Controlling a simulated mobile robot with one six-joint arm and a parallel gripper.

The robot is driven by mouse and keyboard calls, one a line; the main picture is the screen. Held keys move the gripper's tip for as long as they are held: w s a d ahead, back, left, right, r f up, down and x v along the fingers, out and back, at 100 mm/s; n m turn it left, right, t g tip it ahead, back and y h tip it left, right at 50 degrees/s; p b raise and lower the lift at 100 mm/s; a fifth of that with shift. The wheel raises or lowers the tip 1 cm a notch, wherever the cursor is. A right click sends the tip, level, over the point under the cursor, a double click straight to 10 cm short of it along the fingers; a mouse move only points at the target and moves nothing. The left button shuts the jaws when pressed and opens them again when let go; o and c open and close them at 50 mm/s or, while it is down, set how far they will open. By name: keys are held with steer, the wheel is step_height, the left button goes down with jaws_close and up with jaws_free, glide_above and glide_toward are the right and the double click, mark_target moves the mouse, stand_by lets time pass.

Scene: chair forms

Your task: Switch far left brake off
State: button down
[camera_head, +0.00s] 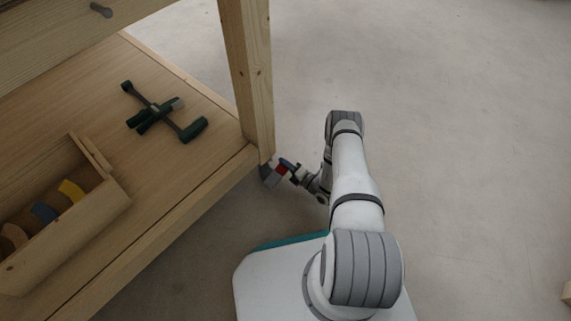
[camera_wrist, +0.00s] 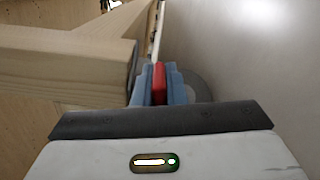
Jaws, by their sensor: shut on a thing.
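A wooden workbench leg (camera_head: 248,80) ends at the lower shelf's corner, with a grey caster (camera_head: 267,176) under it. A red brake lever (camera_head: 280,170) sticks out from this caster. My gripper (camera_head: 287,165) is at the lever, low beside the leg. In the wrist view, the blue fingers of my gripper (camera_wrist: 158,78) are shut on the red lever (camera_wrist: 159,84), one on each side. A grey round part, likely the wheel, shows partly behind the fingers at right. The lever's tilt is hard to tell.
The bench's lower shelf (camera_head: 195,85) carries a dark green clamp-like tool (camera_head: 157,110) and a wooden box (camera_head: 75,233) with coloured pieces. The wooden beam (camera_wrist: 60,70) is close to the left of my fingers.

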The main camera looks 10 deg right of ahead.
stand_by(0.3)
steer(key=c, duration=1.5)
jaws_free()
steer(key=shift+d, duration=0.1)
steer(key=p+v, duration=0.2)
steer(key=v, duration=0.5)
steer(key=shift+s+d+p, duration=0.2)
steer(key=shift+s+p, duration=0.1)
steer(key=shift+s, duration=0.15)
